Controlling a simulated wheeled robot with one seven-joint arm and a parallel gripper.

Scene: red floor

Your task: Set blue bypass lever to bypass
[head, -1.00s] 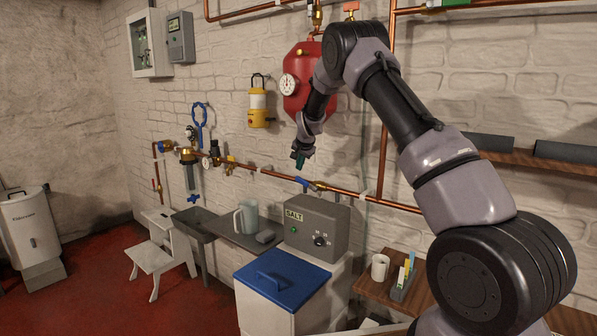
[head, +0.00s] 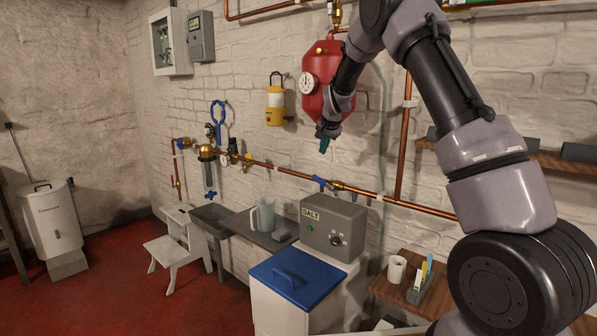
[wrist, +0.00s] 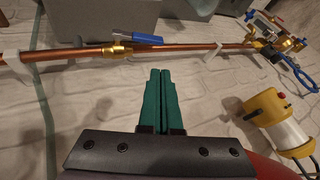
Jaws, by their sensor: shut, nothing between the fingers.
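The blue bypass lever (head: 321,181) sits on the copper pipe above the softener's control box. Its blue handle lies roughly along the pipe, beside a brass fitting (head: 338,186). In the wrist view the blue lever (wrist: 141,41) lies just above the pipe, left of and beyond the fingertips. My gripper (head: 323,146) is in front of the wall, above the lever and apart from it. In the wrist view my gripper (wrist: 160,72) has its green fingers together, with nothing between them.
The copper pipe (head: 280,168) runs along the wall. A red tank (head: 318,75) hangs behind my gripper, and a yellow lantern (head: 276,104) hangs left of it. Below stand the grey SALT box (head: 333,225) and a blue-lidded bin (head: 297,277). A blue ring wrench (head: 218,118) hangs further left.

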